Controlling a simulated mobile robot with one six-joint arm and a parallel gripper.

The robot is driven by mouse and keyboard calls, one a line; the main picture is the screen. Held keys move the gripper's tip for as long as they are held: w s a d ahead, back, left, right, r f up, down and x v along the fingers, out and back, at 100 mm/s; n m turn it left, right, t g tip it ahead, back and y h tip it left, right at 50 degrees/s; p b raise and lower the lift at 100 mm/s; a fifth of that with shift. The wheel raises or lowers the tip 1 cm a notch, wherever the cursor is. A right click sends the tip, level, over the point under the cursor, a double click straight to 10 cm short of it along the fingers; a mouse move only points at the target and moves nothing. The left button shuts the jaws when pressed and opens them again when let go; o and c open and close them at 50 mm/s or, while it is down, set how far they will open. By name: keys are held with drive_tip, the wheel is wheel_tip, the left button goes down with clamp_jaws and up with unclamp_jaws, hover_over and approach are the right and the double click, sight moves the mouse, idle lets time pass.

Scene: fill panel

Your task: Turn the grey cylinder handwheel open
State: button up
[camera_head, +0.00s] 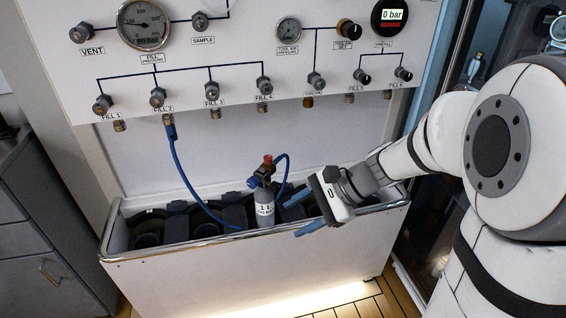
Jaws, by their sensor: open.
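A small grey cylinder (264,207) labelled "1 L" stands upright in the rack trough below the panel. Its valve (264,174) has a red part on top and a dark body, with a blue hose attached. Which part is the grey handwheel is too small to tell. My gripper (304,215) is just right of the cylinder, its two blue fingers spread and pointing left. It is open and empty, and the fingers appear apart from the valve, the lower one at about the height of the cylinder body.
The rack trough (180,249) has a raised front rim and several dark wells. A blue hose (183,178) hangs from the FILL 2 outlet to the trough. The panel (230,60) above carries gauges and knobs. A dark cabinet (40,200) stands at left.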

drive_tip(key=w+a+f+m+t+y+b, duration=0.2)
drive_tip(key=w+f+m+y+b, duration=0.2)
drive_tip(key=w+f+m, duration=0.3)
drive_tip(key=m+t+y+b, duration=0.2)
drive_tip(key=m+t+b, duration=0.4)
drive_tip(key=m+t, duration=0.15)
approach(279, 188)
drive_tip(key=x, duration=0.2)
drive_tip(key=shift+m, duration=0.25)
drive_tip(key=b+x, duration=0.1)
drive_tip(key=x, duration=0.6)
drive_tip(key=shift+w+a, duration=0.1)
drive_tip(key=shift+a, duration=0.05)
drive_tip(key=c, duration=1)
drive_tip(key=shift+o, duration=0.2)
